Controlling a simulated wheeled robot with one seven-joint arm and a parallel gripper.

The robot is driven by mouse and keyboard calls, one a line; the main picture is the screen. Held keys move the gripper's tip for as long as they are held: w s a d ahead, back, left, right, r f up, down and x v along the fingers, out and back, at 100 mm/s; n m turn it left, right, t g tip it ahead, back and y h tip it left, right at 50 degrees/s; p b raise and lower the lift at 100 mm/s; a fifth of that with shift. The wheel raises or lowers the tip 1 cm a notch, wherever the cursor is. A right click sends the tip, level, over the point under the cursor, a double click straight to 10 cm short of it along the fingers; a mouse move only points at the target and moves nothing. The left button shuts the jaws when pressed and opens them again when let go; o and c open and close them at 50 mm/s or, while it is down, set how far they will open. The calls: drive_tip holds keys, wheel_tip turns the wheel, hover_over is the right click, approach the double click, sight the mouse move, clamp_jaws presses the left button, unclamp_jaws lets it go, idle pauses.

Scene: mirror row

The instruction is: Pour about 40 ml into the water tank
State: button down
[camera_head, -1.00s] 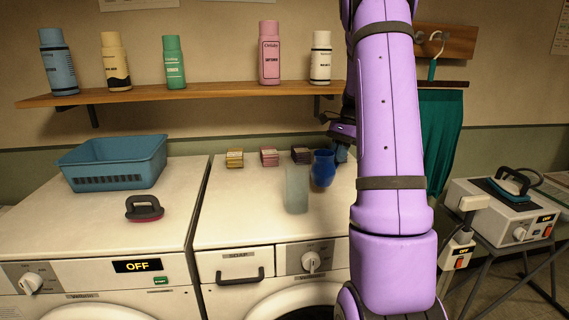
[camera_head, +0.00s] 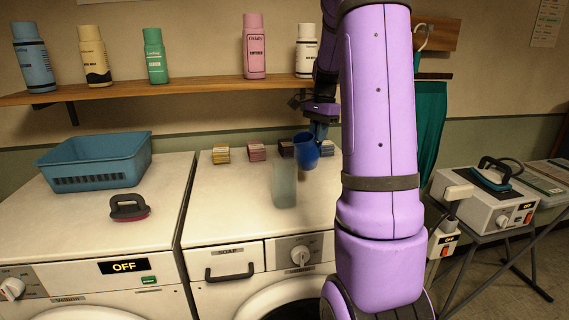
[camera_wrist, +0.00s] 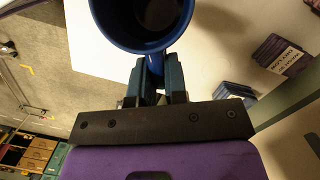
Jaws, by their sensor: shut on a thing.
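My gripper (camera_head: 319,128) is shut on a blue cup (camera_head: 306,151). It holds the cup above the right washer's top, tilted a little to the left. The wrist view shows the cup's round rim (camera_wrist: 148,47) between the fingers; its inside is dark and I cannot tell its content. A tall translucent container (camera_head: 284,187), apparently the water tank, stands upright on the right washer's top. The cup is above and slightly right of it in the head view, apart from its rim as far as I can see. No stream shows.
Small labelled boxes (camera_head: 221,154) stand in a row behind the container. A blue basket (camera_head: 95,162) and a dark-handled brush (camera_head: 129,207) are on the left washer (camera_head: 80,225). A shelf (camera_head: 180,92) with bottles hangs above. An iron station (camera_head: 480,198) stands at right.

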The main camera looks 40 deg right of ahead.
drive_tip(key=r, duration=0.1)
drive_tip(key=a+r+h, duration=0.1)
drive_tip(key=r, duration=0.1)
drive_tip(key=a+r+h, duration=0.1)
drive_tip(key=r, duration=0.1)
drive_tip(key=shift+a+r, duration=0.15)
drive_tip(key=shift+r, duration=0.1)
drive_tip(key=shift+w+a+r+g+h, duration=0.15)
drive_tip(key=shift+a+r+h, duration=0.15)
drive_tip(key=shift+a+h, duration=0.75)
drive_tip(key=shift+a+r+g+h, duration=0.1)
drive_tip(key=shift+a+r+h, duration=0.2)
drive_tip(key=shift+a+h, duration=0.75)
drive_tip(key=shift+w+a+r+g+h, duration=0.25)
drive_tip(key=shift+a+h, duration=0.4)
drive_tip(key=shift+h, duration=0.75)
drive_tip(key=shift+s+a+r+h, duration=0.15)
drive_tip(key=shift+a+r+h, duration=0.1)
drive_tip(key=shift+h, duration=0.15)
drive_tip(key=shift+a+f+h, duration=0.2)
drive_tip(key=shift+a+h, duration=0.15)
drive_tip(key=shift+h, duration=0.05)
drive_tip(key=shift+d+f, duration=0.1)
drive_tip(key=shift+d, duration=0.2)
drive_tip(key=shift+d, duration=0.5)
